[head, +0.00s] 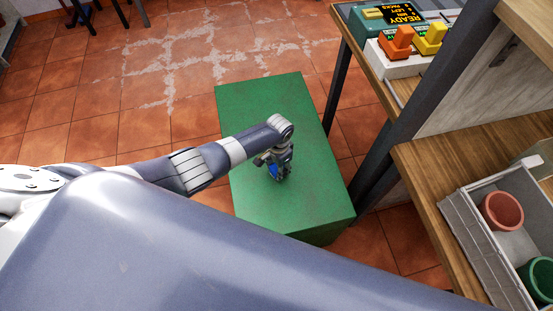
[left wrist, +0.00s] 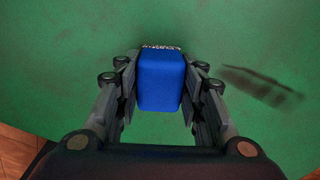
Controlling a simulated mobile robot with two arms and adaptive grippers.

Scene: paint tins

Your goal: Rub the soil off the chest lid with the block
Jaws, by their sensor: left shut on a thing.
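The green chest lid (head: 262,108) lies below my left arm and fills most of the left wrist view (left wrist: 60,70). A speckled grey strip edges the block's far end. I cannot tell if the block touches the lid. A dark streaky patch (left wrist: 262,86) lies on the lid right of the block; I cannot tell whether it is soil or shadow. My right gripper is out of view.
A wooden shelf unit (head: 420,160) with dark metal legs stands right of the chest. It holds a grey crate (head: 463,222) with a red pot (head: 502,211) and a green pot (head: 540,280). A display device (head: 402,14) sits higher up. Tiled floor (head: 110,100) is clear to the left.

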